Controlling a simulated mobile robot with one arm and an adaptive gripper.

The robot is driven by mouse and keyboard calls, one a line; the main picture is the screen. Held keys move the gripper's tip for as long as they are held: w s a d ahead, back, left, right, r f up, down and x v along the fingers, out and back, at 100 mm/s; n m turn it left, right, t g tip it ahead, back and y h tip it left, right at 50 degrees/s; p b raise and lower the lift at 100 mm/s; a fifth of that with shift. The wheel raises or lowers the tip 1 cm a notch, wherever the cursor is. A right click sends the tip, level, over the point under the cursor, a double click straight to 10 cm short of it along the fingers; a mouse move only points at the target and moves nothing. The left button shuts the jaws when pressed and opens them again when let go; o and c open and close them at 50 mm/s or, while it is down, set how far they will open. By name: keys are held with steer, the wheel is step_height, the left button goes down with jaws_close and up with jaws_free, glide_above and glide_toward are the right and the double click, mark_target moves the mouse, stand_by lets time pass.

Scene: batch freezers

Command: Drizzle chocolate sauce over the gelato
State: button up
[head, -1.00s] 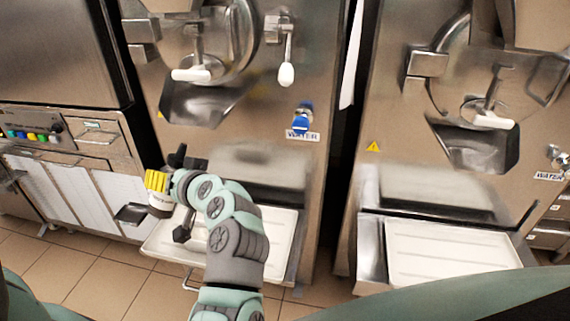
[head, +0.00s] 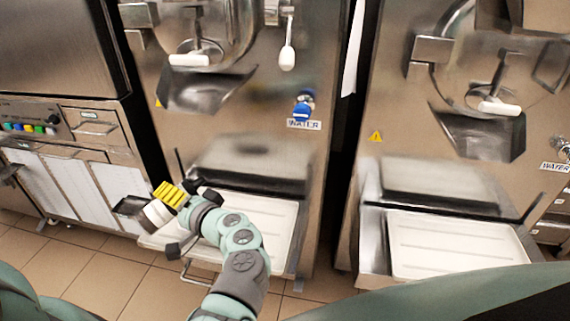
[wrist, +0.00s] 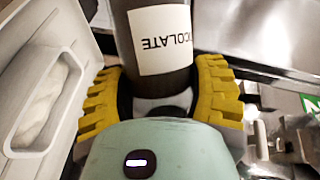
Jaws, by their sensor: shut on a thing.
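My gripper (head: 168,204) is shut on a dark brown bottle (wrist: 158,84). The bottle's white label (wrist: 161,40) reads "COLATE" in the wrist view, with its first letters hidden. The yellow finger pads (wrist: 215,95) press on both sides of it. In the head view the bottle (head: 155,215) is tilted, its pale label just left of the yellow pads, near the left corner of the middle machine's white tray (head: 270,222). Where its tip points is hard to tell. I cannot clearly make out any gelato.
A pale container wall with a recess (wrist: 42,105) is at the left in the wrist view; what is in it is unclear. A metal chute (head: 205,88) hangs above the middle tray. Another white tray (head: 455,245) is at the right. Tiled floor (head: 85,265) is clear in front.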

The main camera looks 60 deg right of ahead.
steer(key=f+m+t, duration=0.1)
steer(key=m, duration=0.1)
steer(key=f+m+t, duration=0.1)
steer(key=m, duration=0.2)
steer(key=f+m+t, duration=0.1)
steer(key=m, duration=0.2)
steer(key=shift+s+d+h, duration=0.2)
steer(key=shift+d+h, duration=0.1)
steer(key=shift+d, duration=0.1)
steer(key=shift+s+d+r+m+t+h+p, duration=0.15)
steer(key=shift+r+m+t+p, duration=0.1)
steer(key=shift+m, duration=0.4)
steer(key=shift+w+d+r+m+t+h+p, duration=0.1)
steer(key=shift+r+m+t+h, duration=0.1)
steer(key=shift+m, duration=0.5)
steer(key=shift+s+d+r+m+t+h+p, duration=0.15)
steer(key=shift+r+m+t+p, duration=0.1)
steer(key=shift+m, duration=0.4)
steer(key=shift+w+a, duration=0.1)
steer(key=shift+w, duration=0.1)
steer(key=shift+w+a+b, duration=0.15)
steer(key=shift+w+a, duration=0.25)
steer(key=shift+w, duration=0.45)
steer(key=shift+w+a+b, duration=0.2)
steer(key=shift+w+a, duration=0.15)
steer(key=shift+w, duration=0.5)
steer(key=shift+w+a+b, duration=0.15)
steer(key=shift+w+a, duration=0.25)
steer(key=shift+w, duration=0.45)
